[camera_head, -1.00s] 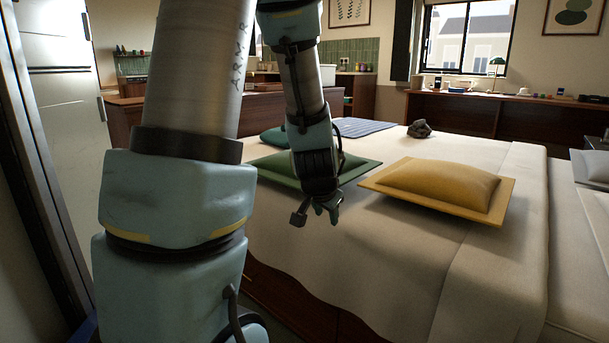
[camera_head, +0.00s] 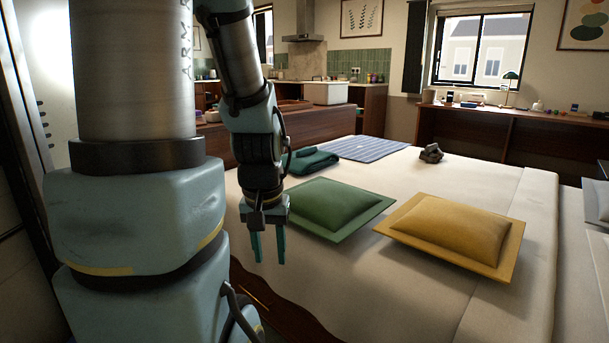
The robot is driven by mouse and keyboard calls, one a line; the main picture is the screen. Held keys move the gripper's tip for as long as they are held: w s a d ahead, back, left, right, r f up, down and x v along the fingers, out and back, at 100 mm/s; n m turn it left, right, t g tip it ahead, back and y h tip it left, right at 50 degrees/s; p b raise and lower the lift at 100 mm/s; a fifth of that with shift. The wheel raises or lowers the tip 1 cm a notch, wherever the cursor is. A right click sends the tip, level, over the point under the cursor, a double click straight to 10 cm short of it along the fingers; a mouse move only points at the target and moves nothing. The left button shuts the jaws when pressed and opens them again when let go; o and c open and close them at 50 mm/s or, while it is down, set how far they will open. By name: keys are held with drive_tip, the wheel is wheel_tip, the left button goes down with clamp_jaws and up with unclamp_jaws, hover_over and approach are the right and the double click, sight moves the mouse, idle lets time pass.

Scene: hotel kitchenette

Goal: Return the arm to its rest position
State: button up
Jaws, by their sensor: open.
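My arm rises on the left of the head view, and its forearm hangs down in front of the bed's near left side. My gripper (camera_head: 268,260) points downward with its two teal fingers apart. Nothing is between them. In the picture it is just left of the green cushion (camera_head: 333,206), over the bed's near left edge. Whether it touches the bed cannot be told, but it looks clear of it.
The bed (camera_head: 400,285) fills the middle and right. On it are a yellow cushion (camera_head: 455,228), a folded dark green towel (camera_head: 308,161), a striped blue cloth (camera_head: 362,148) and a dark grey lump (camera_head: 431,153). A wooden desk (camera_head: 510,130) stands behind.

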wheel_tip(320, 180, up, 19)
drive_tip(key=p, duration=1.6)
drive_tip(key=shift+p, duration=0.3)
